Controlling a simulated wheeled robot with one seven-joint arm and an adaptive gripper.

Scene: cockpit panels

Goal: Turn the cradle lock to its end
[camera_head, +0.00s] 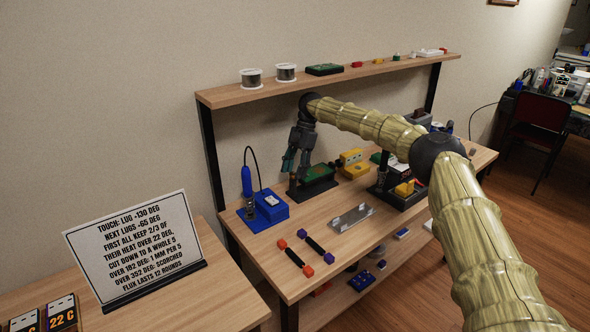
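A green board sits in a dark cradle (314,190) on the workbench, left of the middle of the bench. I cannot pick out the cradle lock itself; it is too small or hidden behind my gripper. My gripper (296,170) points down at the left end of the cradle, with its fingers over or right beside it. I cannot tell whether they touch. A teal patch shows at the fingers, and I cannot tell whether it is part of the gripper. The finger gap is too small to read.
A blue soldering station (268,207) stands left of the cradle. A metal tray (351,218) and two dark bars with coloured ends (318,249) lie in front. A yellow block device (353,163) stands behind right. A shelf (330,80) runs above. A sign (135,250) stands left.

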